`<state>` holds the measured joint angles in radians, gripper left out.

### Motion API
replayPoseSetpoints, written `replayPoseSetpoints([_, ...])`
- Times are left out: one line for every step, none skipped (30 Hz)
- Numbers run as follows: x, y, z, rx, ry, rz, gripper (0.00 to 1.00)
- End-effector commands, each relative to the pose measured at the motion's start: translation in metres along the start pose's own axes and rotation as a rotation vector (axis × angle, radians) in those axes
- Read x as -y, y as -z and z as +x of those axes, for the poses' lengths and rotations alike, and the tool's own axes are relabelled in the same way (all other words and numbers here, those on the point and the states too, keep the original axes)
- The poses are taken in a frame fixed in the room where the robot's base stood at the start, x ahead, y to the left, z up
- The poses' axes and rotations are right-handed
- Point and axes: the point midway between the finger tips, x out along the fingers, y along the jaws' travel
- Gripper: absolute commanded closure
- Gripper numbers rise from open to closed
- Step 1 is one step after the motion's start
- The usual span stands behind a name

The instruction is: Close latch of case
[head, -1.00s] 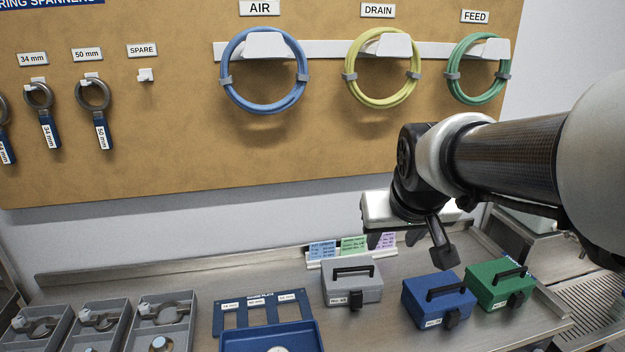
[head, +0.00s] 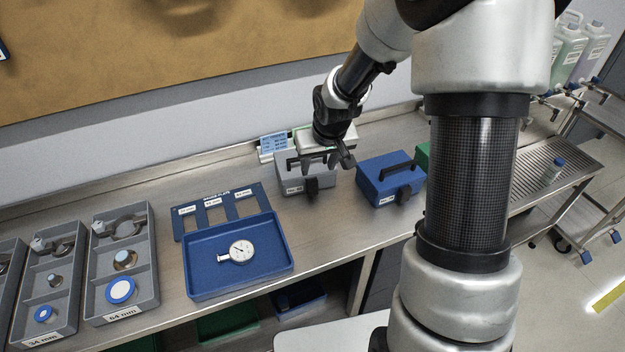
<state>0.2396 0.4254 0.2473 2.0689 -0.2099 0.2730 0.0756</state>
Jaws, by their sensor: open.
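Three small cases stand on the steel bench. The grey case (head: 292,180) has its lid down, with a black handle on top and a black latch (head: 312,188) on its front. The blue case (head: 384,184) is just right of it, also lid down, with a dark latch (head: 403,194) on its front. The green case (head: 422,156) is mostly hidden behind my arm. My gripper (head: 326,164) is open and empty, pointing down over the grey case and hiding part of its top. I cannot tell whether each latch is fastened, or whether my fingers touch the case.
A blue tray (head: 190,270) with a dial gauge (head: 241,251) and a blue slotted plate (head: 181,223) lie left of the cases. Grey compartment trays (head: 152,285) stand further left. A card holder (head: 272,146) is behind the grey case. Bottles (head: 569,50) stand at upper right.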

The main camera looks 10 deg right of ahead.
Motion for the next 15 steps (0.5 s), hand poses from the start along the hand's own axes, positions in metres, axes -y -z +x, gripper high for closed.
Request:
replayPoseSetpoints([0.001,-0.002,0.014,0.006,0.002,-0.003,0.55])
replayPoseSetpoints([0.001,-0.002,0.02,0.005,0.001,-0.003,0.55])
replayPoseSetpoints([0.002,-0.001,0.029,0.004,0.002,-0.002,0.55])
replayPoseSetpoints([0.002,-0.002,0.036,0.005,0.002,-0.003,0.55])
replayPoseSetpoints([0.001,-0.002,0.042,0.004,0.001,-0.003,0.55])
replayPoseSetpoints([0.001,-0.002,0.051,0.005,0.001,-0.003,0.55])
replayPoseSetpoints([0.001,-0.001,0.057,0.004,0.001,-0.003,0.55])
replayPoseSetpoints([0.001,-0.002,0.064,0.004,0.001,-0.002,0.55])
replayPoseSetpoints([0.001,-0.002,0.072,0.005,0.001,-0.001,0.55])
replayPoseSetpoints([0.001,-0.001,0.077,0.004,0.001,-0.002,0.55])
replayPoseSetpoints([0.001,-0.001,0.083,0.003,0.001,-0.003,0.55])
replayPoseSetpoints([0.001,-0.001,0.089,0.003,0.001,-0.003,0.55])
replayPoseSetpoints([0.001,-0.001,0.094,0.004,0.0,-0.003,0.55])
replayPoseSetpoints([0.0,-0.001,0.097,0.003,0.0,-0.002,0.55])
replayPoseSetpoints([0.0,-0.001,0.102,0.002,0.0,-0.002,0.55])
